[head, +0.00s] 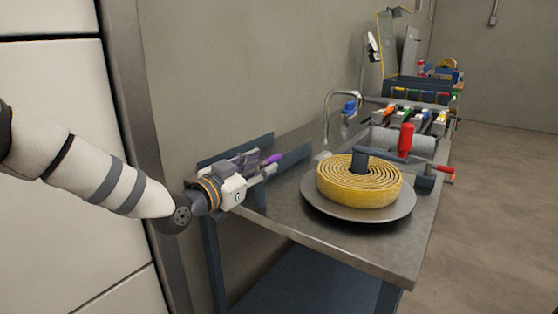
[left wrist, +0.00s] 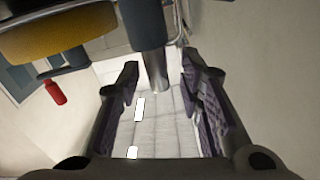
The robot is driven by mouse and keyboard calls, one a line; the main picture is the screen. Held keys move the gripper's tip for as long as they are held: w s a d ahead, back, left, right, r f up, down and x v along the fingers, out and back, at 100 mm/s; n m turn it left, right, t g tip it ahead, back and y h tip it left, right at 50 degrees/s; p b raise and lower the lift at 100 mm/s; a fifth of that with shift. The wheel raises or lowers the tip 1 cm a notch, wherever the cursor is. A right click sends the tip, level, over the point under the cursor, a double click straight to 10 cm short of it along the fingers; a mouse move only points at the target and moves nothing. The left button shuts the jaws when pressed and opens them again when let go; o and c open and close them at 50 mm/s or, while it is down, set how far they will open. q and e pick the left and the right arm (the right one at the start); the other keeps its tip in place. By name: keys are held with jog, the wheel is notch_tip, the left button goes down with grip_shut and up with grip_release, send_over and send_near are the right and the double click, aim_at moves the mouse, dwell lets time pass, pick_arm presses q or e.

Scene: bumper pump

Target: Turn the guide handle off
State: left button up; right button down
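No part is labelled as the guide handle, so I cannot tell for certain which one it is. In the head view a bent silver pipe (head: 328,104) with a blue grip (head: 350,106) stands behind the yellow roll. My left gripper (head: 265,165) is left of the roll over the bench's left end, apart from these handles. In the left wrist view its purple-padded fingers (left wrist: 160,85) are spread, with a dark blue cylinder (left wrist: 145,22) beyond them. My right gripper is out of view.
A ribbed yellow roll (head: 350,188) lies on a round metal plate (head: 320,208) on the metal bench (head: 375,255). A red crank grip (head: 441,172) sticks out at the bench's right edge. Several coloured machine parts (head: 410,115) stand farther back. Floor (head: 500,220) on the right is clear.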

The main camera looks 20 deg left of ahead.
aim_at(281, 154)
pick_arm(q)
jog(key=x, duration=0.5)
jog(key=shift+f+b, duration=0.25)
jog(key=shift+b, duration=0.15)
jog(key=shift+w+d+r, duration=0.2)
jog(key=shift+w, duration=0.2)
grip_shut()
